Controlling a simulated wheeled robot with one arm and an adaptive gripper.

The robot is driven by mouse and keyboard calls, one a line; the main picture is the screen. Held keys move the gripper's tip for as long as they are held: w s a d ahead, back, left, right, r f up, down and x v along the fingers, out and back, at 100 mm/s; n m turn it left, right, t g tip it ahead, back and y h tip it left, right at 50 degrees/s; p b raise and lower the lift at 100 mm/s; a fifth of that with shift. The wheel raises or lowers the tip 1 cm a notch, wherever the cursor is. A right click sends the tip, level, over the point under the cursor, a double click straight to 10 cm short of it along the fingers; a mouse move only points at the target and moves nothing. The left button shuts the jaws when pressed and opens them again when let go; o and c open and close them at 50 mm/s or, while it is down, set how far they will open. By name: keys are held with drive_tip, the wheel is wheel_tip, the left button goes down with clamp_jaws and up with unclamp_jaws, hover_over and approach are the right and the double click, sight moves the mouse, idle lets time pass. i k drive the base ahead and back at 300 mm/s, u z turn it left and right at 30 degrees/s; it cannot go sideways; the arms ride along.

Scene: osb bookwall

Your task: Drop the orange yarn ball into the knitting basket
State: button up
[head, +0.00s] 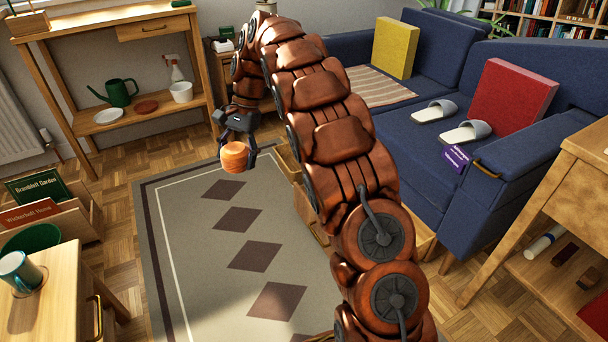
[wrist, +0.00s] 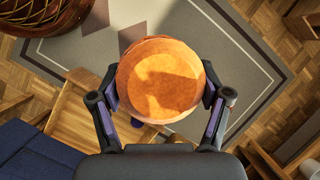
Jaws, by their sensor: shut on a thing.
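The orange yarn ball (head: 235,157) is in my gripper (head: 237,146), held in the air over the far left part of the rug in the head view. In the wrist view, the round orange ball (wrist: 160,80) sits between the two fingers of my gripper (wrist: 163,97), which press on its sides. A rounded brown shape with a ribbed, woven-looking rim (wrist: 40,18) is cut off at the top left of the wrist view, apart from the ball. It looks like a basket, but I cannot be sure. My arm hides much of the middle of the head view.
The grey rug (head: 200,270) with dark diamonds has free room. A blue sofa (head: 500,190) stands on the right, with wooden boxes along its front. A wooden shelf unit (head: 140,117) is at the back left. A small table (head: 60,300) with a mug is front left.

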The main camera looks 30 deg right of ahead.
sight(299, 169)
drive_tip(key=u, duration=0.2)
drive_tip(key=i, duration=1.85)
drive_tip(key=z, duration=0.5)
drive_tip(key=i, duration=0.95)
drive_tip(key=z, duration=0.3)
